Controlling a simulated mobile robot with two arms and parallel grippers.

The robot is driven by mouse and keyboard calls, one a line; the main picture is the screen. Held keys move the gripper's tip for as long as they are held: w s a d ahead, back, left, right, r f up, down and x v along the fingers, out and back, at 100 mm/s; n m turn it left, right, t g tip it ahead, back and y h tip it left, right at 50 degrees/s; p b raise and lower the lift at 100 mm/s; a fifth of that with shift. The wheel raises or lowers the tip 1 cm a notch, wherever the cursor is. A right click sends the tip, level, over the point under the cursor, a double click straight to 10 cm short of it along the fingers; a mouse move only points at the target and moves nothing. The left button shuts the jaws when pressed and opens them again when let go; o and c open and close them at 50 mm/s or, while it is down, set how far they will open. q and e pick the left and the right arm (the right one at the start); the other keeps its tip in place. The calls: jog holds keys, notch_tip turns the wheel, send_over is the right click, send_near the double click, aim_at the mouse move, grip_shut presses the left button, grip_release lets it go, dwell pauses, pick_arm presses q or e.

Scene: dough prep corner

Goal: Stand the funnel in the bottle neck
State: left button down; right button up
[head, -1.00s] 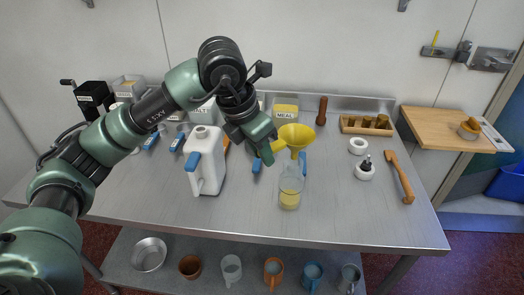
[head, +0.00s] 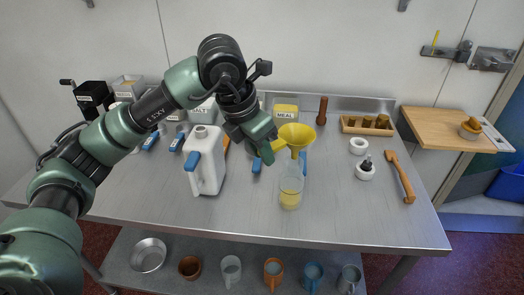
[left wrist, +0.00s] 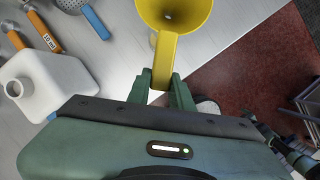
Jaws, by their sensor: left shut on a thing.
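A yellow funnel (head: 297,136) is held upright, wide mouth up, over the clear bottle (head: 291,187). The bottle stands on the steel table with some yellow contents at its bottom. My left gripper (head: 268,153) is shut on the funnel's handle, left of the cone. In the left wrist view the gripper (left wrist: 160,85) grips the yellow handle, and the funnel (left wrist: 200,10) is partly cut off at the top. The spout lines up with the bottle neck in the head view; I cannot tell whether its tip is inside. My right gripper is out of view.
Bins and a wooden rack (head: 367,126) line the back. The table's front is clear.

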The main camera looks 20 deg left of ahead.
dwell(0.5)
pick_arm(q)
jog(key=shift+b, duration=0.3)
jog(key=shift+f+b, duration=1.75)
jog(key=shift+f, duration=0.1)
jog(key=c, duration=1.2)
grip_release()
jog(key=shift+o, duration=0.4)
jog(key=o, duration=1.1)
jog(key=shift+r, duration=0.1)
jog(key=shift+p+v, duration=2.4)
jog(key=shift+v, duration=2.05)
